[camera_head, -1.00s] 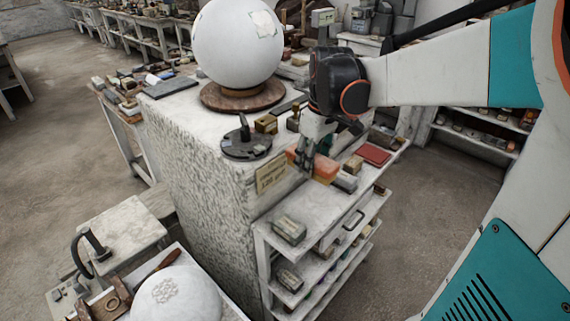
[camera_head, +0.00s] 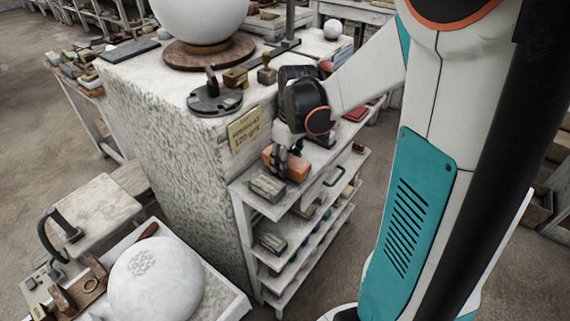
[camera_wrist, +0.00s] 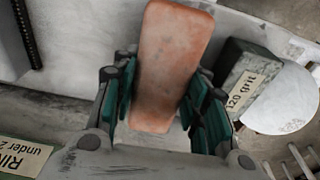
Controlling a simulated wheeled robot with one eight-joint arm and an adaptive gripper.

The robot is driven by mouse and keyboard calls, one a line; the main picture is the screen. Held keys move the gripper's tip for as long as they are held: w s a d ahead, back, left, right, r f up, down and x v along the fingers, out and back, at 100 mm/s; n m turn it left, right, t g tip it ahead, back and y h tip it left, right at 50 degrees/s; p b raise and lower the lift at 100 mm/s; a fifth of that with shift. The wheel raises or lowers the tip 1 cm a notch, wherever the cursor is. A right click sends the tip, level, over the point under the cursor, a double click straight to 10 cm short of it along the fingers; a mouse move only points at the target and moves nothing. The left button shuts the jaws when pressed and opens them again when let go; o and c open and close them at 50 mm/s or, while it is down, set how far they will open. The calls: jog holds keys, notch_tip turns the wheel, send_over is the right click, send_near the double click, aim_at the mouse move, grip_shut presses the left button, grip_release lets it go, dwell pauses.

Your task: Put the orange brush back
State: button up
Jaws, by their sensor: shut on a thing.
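The orange brush (camera_head: 294,166) shows as a worn orange block. My gripper (camera_head: 284,163) is shut on it at the top of the shelf unit. In the wrist view the orange brush (camera_wrist: 170,65) stands between the teal finger pads (camera_wrist: 160,105). In the head view it is close behind and right of a grey block (camera_head: 267,187) on the shelf's top board. I cannot tell whether its underside touches the board. The wrist view shows a grey block labelled "120 grit" (camera_wrist: 243,88) to the right of the brush, apart from it.
The white shelf unit (camera_head: 243,196) stands against a plaster pedestal (camera_head: 160,130) bearing a large sphere (camera_head: 198,15) and a dark round tool (camera_head: 214,99). A paper sign (camera_head: 245,130) hangs on the pedestal's side. Another sphere (camera_head: 150,280) rests at the lower left.

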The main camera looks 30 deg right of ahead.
aim_at(290, 159)
jog(key=shift+f, duration=0.35)
jog(key=shift+r, duration=0.1)
jog(key=o, duration=1.1)
jog(key=r+p, duration=0.1)
jog(key=r, duration=0.3)
jog(key=s+r+p, duration=0.1)
jog(key=r+p, duration=0.1)
jog(key=r, duration=0.2)
jog(key=r+p, duration=0.1)
jog(key=r, duration=0.3)
jog(key=shift+s+d+p, duration=0.2)
jog(key=shift+p, duration=0.1)
